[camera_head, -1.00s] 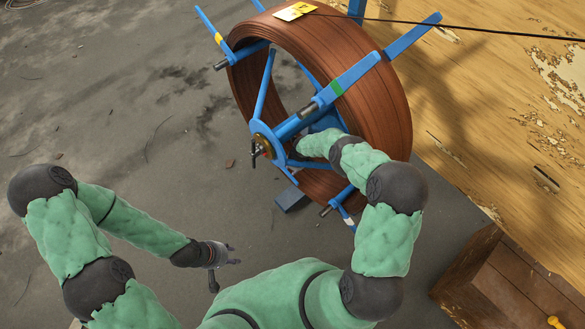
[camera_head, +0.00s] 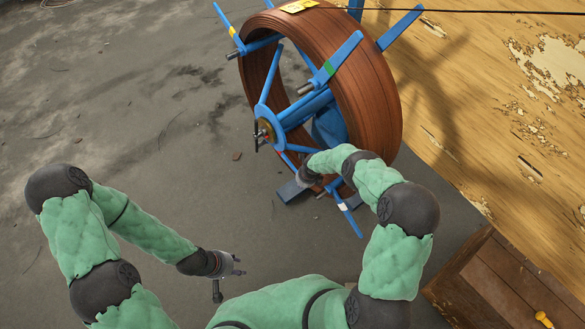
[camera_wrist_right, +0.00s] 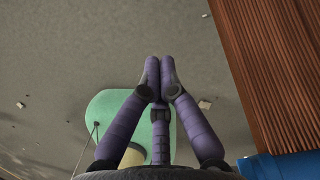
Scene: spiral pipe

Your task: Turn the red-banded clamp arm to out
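A blue reel holds a large brown coil of pipe (camera_head: 375,95). Blue clamp arms stand around its rim: one with a yellow band (camera_head: 229,27), one with a green band (camera_head: 337,60), one with a white band (camera_head: 345,208), and one at upper right (camera_head: 401,27) whose band I cannot see. No red band shows, so I cannot pick out the red-banded arm. My right gripper (camera_head: 308,180) is at the coil's lower front. In the right wrist view (camera_wrist_right: 160,70) its fingertips are together, with nothing visible between them. My left gripper (camera_head: 232,272) hangs over bare floor, fingers spread and empty.
The reel's hub (camera_head: 263,130) faces left. A wooden board (camera_head: 480,110) lies right of the coil, and a wooden crate (camera_head: 490,275) stands at lower right. A thin black cable runs from the coil's top to the right.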

